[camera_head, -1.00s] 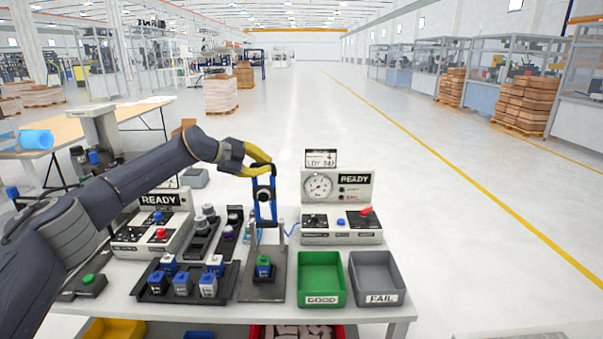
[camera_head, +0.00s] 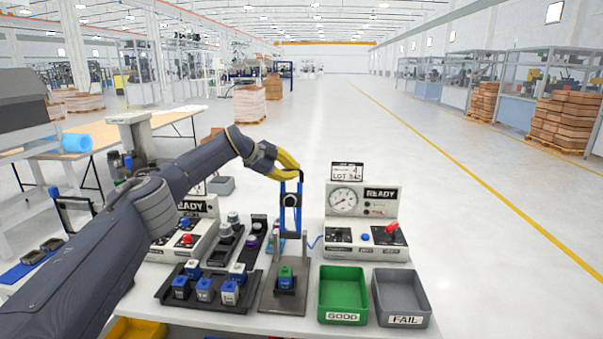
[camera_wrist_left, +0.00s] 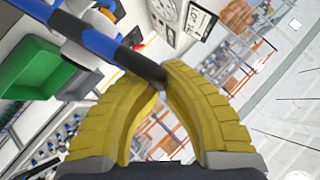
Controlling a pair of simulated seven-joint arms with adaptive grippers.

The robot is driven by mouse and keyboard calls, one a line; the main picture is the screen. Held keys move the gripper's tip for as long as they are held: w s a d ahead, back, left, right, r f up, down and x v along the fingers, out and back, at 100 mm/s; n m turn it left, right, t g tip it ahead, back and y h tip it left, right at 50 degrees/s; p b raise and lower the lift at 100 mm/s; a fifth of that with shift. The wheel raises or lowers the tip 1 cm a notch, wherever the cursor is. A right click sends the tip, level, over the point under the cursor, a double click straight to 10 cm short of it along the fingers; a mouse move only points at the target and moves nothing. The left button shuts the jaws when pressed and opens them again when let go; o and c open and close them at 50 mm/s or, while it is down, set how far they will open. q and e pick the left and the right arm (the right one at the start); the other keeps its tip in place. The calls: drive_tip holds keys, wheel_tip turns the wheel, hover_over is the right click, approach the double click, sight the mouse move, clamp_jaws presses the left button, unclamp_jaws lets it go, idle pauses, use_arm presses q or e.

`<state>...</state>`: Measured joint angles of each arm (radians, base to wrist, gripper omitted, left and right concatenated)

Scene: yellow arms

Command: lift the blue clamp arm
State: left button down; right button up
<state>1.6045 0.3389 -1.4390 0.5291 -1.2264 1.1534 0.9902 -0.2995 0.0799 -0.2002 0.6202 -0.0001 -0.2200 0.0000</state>
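The blue clamp arm (camera_head: 291,205) stands upright above the grey clamp base (camera_head: 283,298), with a dark round part between its two blue bars. My left gripper (camera_head: 299,175) is at the clamp arm's top end. In the left wrist view, the yellow fingers (camera_wrist_left: 162,82) meet at the black end of the clamp arm (camera_wrist_left: 98,41), which runs off to the upper left. The fingertips look closed around or against that black end. A blue part with a green top (camera_head: 286,278) sits in the base below. My right gripper is not in view.
A green GOOD bin (camera_head: 343,316) and a grey FAIL bin (camera_head: 403,321) stand right of the clamp. A black tray (camera_head: 166,293) with several blue and white parts is on the left. A gauge box (camera_head: 345,249) marked READY stands behind the bins.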

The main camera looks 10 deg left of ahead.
use_arm(q)
drive_tip(key=shift+a+f, duration=0.1)
drive_tip(key=shift+f, duration=0.4)
drive_tip(key=c, duration=1.7)
unclamp_jaws()
drive_tip(key=o, duration=0.3)
drive_tip(key=shift+r, duration=0.25)
drive_tip(key=v, duration=1.2)
drive_tip(key=shift+w, duration=0.1)
